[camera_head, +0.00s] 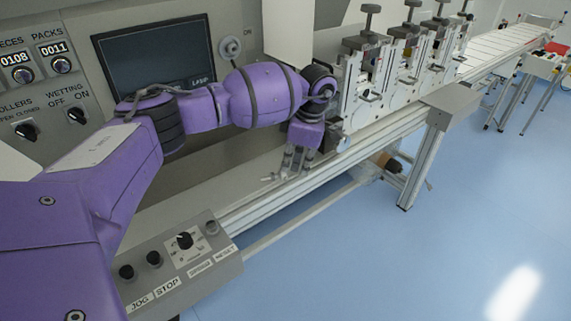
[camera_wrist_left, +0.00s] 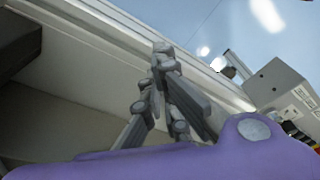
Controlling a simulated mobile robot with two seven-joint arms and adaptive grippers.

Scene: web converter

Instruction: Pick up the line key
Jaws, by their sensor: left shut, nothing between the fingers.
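My left gripper (camera_head: 292,173) reaches down to the pale machine ledge, with its fingers together and nothing seen between them. The wrist view shows the grey fingers (camera_wrist_left: 161,52) closed at their tips, over the ledge near its rail. A small light-grey piece (camera_head: 268,178) shows just left of the fingertips in the head view; I cannot tell whether it is the line key. No key can be made out in the wrist view, where the fingers hide part of the ledge. My right gripper is not in view.
The control box (camera_head: 172,262) with knobs and JOG and STOP labels stands at the ledge's front left. Upright machine units (camera_head: 362,85) stand to the right of the gripper. A dark screen (camera_head: 150,55) is behind my arm. Blue floor (camera_head: 420,240) lies open in front.

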